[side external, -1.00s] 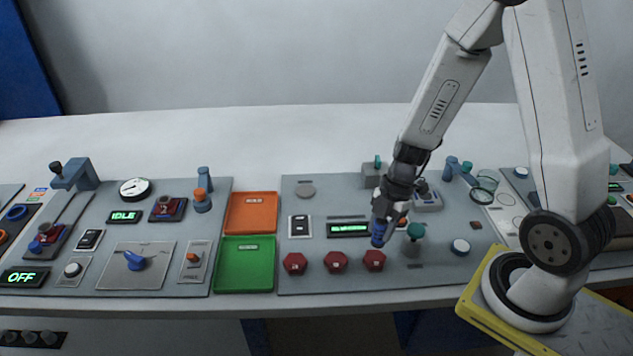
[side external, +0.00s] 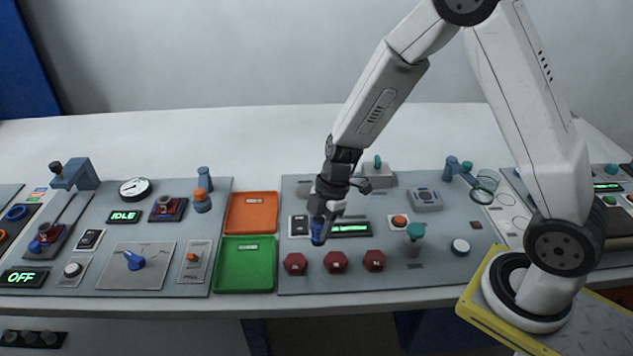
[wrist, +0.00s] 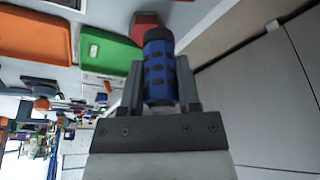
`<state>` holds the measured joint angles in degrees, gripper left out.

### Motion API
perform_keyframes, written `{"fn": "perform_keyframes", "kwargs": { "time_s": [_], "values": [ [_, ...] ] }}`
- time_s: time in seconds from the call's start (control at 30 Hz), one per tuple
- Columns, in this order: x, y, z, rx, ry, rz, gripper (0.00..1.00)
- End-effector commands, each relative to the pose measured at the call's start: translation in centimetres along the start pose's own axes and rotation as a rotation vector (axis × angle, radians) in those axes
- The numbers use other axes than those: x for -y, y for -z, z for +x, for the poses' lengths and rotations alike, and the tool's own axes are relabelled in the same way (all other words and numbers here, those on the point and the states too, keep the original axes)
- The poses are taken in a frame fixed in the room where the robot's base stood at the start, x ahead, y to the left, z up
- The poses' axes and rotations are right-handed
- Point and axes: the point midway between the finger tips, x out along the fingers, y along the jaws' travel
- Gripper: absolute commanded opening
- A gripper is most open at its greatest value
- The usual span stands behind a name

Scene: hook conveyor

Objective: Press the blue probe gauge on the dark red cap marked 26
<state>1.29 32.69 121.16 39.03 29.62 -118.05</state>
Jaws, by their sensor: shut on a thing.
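My gripper (side external: 321,218) is shut on the blue probe gauge (side external: 317,235), which points downward above the panel, behind and between the left and middle red caps in the side view. The gauge (wrist: 160,72) shows between the two fingers in the wrist view, with its black end away from the gripper. Three dark red hexagonal caps stand in a row: left (side external: 295,263), middle (side external: 336,262) and right (side external: 374,260). Their markings are too small to read. One red cap (wrist: 147,19) shows partly behind the gauge in the wrist view. The gauge looks apart from the caps.
A green tray (side external: 245,281) and an orange tray (side external: 232,213) lie left of the caps. A green display (side external: 349,229) sits behind them, partly covered by my gripper. A teal-topped post (side external: 414,240) and an orange button (side external: 399,221) stand to the right.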

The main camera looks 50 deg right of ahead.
Motion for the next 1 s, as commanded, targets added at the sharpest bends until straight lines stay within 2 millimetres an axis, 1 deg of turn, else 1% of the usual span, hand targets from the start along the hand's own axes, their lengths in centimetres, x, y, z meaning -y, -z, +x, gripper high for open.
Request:
{"fn": "perform_keyframes", "kwargs": {
  "time_s": [0.03,0.1,0.2,0.3,0.43,0.67,1.0],
  "values": [
    [-0.6,1.1,0.4,-0.002,-0.001,-0.001,0.0],
    [-1.2,2.4,0.8,-0.003,-0.003,0.006,0.0],
    [-1.8,3.7,1.1,-0.006,-0.006,0.015,0.0],
    [-2.1,4.4,1.4,-0.007,-0.007,0.02,0.0],
    [-2.2,4.7,1.4,-0.008,-0.008,0.024,0.0],
    [-2.2,4.6,1.7,-0.008,-0.007,0.025,0.0],
    [-2.2,4.0,3.4,-0.008,-0.007,0.024,0.0]
  ]
}}
